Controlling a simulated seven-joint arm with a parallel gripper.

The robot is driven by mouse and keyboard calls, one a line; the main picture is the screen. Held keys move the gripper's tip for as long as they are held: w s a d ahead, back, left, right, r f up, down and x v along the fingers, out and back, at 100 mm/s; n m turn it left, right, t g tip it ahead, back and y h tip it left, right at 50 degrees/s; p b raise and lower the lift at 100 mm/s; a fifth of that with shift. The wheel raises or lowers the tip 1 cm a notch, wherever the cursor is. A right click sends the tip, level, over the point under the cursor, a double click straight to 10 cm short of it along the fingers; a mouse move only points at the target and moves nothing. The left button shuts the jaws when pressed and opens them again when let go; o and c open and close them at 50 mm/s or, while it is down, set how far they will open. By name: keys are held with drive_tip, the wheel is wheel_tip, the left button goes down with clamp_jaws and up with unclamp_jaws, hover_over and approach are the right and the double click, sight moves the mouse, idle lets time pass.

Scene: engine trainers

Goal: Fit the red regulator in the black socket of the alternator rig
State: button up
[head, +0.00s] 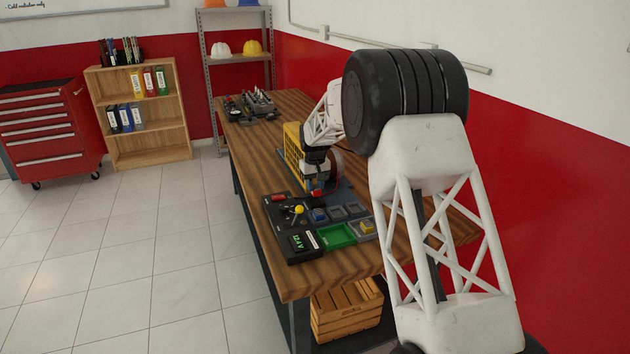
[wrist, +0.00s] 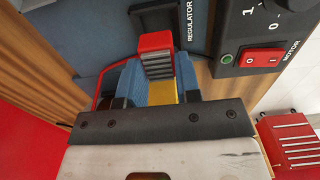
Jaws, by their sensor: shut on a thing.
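The red regulator (wrist: 154,42), a block with grey fins, is between the blue finger pads of my gripper (wrist: 158,72) in the wrist view. My gripper is shut on it. The black socket (wrist: 145,20) is just beyond the regulator, on the blue-grey plate beside the REGULATOR label. The regulator's far edge overlaps the socket's near side in this view; I cannot tell whether they touch. In the head view my gripper (head: 318,184) points down over the alternator rig (head: 344,192), whose yellow part (head: 292,146) stands behind it. The socket is hard to make out there.
A black control panel (head: 276,221) with a red MOTOR switch (wrist: 278,57) lies in front of the rig. Beside it are a green tray (head: 337,235) and several small grey trays, some with blocks. The table's left strip is clear.

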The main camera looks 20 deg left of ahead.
drive_tip(key=shift+f, duration=0.9)
drive_tip(key=shift+f, duration=0.9)
idle(2.6)
drive_tip(key=o, duration=1.4)
drive_tip(key=shift+r, duration=0.1)
drive_tip(key=shift+r, duration=3.4)
